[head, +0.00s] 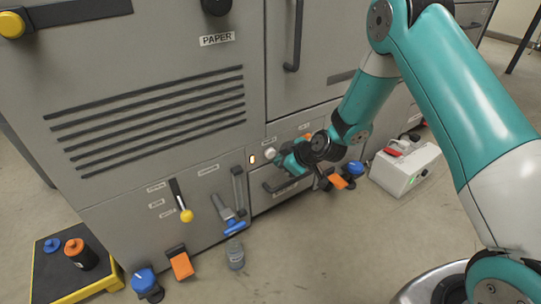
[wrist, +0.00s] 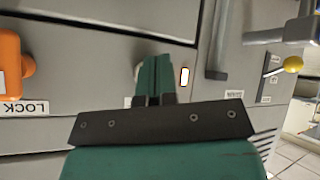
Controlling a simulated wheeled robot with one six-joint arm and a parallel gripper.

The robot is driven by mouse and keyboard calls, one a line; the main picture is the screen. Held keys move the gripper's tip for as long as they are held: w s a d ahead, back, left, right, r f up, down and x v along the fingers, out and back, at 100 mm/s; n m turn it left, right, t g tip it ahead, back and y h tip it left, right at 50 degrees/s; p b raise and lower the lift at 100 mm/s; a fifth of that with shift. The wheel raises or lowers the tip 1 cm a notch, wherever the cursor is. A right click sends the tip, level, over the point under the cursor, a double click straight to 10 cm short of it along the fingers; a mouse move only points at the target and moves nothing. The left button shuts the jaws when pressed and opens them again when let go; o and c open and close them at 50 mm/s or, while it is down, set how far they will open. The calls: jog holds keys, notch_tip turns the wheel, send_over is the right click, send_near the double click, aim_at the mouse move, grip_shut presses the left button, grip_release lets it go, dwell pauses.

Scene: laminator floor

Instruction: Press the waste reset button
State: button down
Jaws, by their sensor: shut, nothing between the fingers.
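A small pale round button (head: 270,154) sits on the grey machine front, just right of a lit indicator (head: 252,158) and under a small label too small to read. In the wrist view, which is upside down, only an edge of the button (wrist: 137,71) shows beside my fingers, and the lit indicator (wrist: 184,77) is to their right. My gripper (head: 281,160) is shut and empty, pointing at the panel close to the button. Its fingers (wrist: 154,62) hide most of the button in the wrist view. I cannot tell whether they touch it.
Left of the indicator are a grey lever (head: 238,190) and a yellow-knobbed lever (head: 186,214). An orange handle (wrist: 10,65) with a LOCK label is on the other side. A drawer handle (head: 285,184) is below my gripper. A white box (head: 405,169) stands on the floor at right.

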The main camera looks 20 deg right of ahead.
jog(key=shift+w, duration=0.1)
dwell(0.4)
jog(key=shift+w+a, duration=0.1)
jog(key=shift+w, duration=0.3)
jog(key=shift+w+a, duration=0.2)
jog(key=shift+w, duration=0.3)
dwell(0.6)
jog(key=shift+s, duration=0.15)
jog(key=shift+s+d, duration=0.35)
jog(key=shift+s, duration=0.4)
jog(key=shift+s, duration=0.1)
jog(key=s, duration=0.1)
jog(key=s+d, duration=0.1)
jog(key=s, duration=0.2)
jog(key=shift+s+d, duration=0.25)
jog(key=shift+s, duration=0.05)
jog(key=shift+r, duration=0.1)
dwell(0.6)
